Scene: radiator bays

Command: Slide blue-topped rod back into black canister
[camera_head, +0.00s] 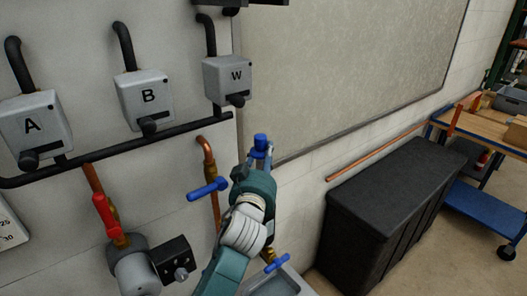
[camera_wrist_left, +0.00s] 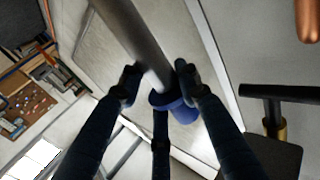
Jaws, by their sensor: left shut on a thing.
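My left gripper (camera_head: 260,152) is raised in front of the wall, just right of the grey box marked W. It is shut on the rod, whose blue top (camera_head: 260,141) stands above the fingers in the head view. In the left wrist view, the grey rod shaft (camera_wrist_left: 135,40) runs up and left from the blue cap (camera_wrist_left: 178,106). The fingers (camera_wrist_left: 155,82) grip the shaft close beside the cap. I cannot single out the black canister with certainty; a dark fixture (camera_head: 262,2) is cut off at the head view's top edge. My right gripper is not in view.
Grey boxes A (camera_head: 33,128), B (camera_head: 146,98) and W (camera_head: 228,78) are joined by a black pipe (camera_head: 120,146). Copper pipes and a blue handle (camera_head: 207,189) are close left of my arm. A large black bin (camera_head: 385,205) stands on the right.

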